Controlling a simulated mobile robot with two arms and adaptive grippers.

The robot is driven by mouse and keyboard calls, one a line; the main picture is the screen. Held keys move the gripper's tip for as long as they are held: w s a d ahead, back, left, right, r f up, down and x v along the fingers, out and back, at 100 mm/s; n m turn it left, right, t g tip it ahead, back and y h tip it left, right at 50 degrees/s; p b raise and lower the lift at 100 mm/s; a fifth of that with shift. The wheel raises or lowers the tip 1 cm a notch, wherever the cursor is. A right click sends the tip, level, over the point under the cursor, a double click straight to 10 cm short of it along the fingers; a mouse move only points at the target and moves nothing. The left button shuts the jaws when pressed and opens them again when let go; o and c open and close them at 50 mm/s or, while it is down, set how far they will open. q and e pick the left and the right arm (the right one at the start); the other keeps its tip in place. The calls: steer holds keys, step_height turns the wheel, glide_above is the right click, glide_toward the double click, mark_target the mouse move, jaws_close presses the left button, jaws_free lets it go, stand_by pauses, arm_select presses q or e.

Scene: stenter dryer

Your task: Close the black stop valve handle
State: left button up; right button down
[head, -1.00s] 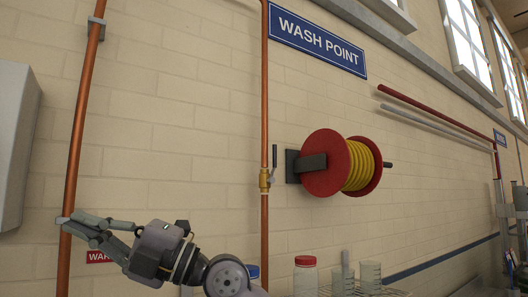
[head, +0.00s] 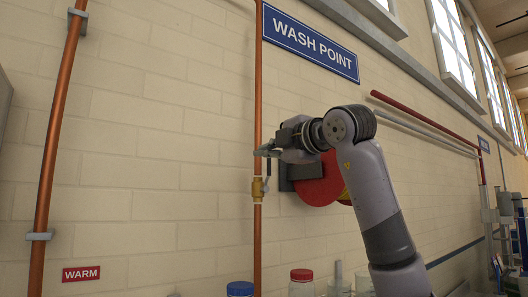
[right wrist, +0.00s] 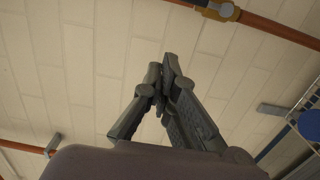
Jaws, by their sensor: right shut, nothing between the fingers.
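The brass stop valve (head: 258,188) sits on the copper pipe below the WASH POINT sign. Its black handle (head: 268,166) stands upright along the pipe, its upper part close to or behind my fingers. My right gripper (head: 262,152) is at the height of the handle's top, pointing left; I cannot tell if it touches. In the right wrist view the fingers (right wrist: 158,75) are shut and empty. There the brass valve (right wrist: 225,10) and dark handle (right wrist: 196,3) show at the top edge, apart from the fingertips in the picture. My left gripper is not in view.
A red hose reel (head: 320,185) is on the wall just right of the valve, partly hidden by my right arm. Another copper pipe (head: 50,150) runs down at left, with a red WARM sign (head: 81,273) beside it. Lidded bottles (head: 301,280) stand below.

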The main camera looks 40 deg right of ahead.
steer(key=w+d+p, duration=0.4)
steer(key=w+d, duration=0.1)
steer(key=w, duration=0.1)
steer(key=shift+w, duration=0.1)
stand_by(0.3)
steer(key=shift+d+r+m, duration=0.1)
steer(key=shift+d+m, duration=0.2)
steer(key=shift+m, duration=0.1)
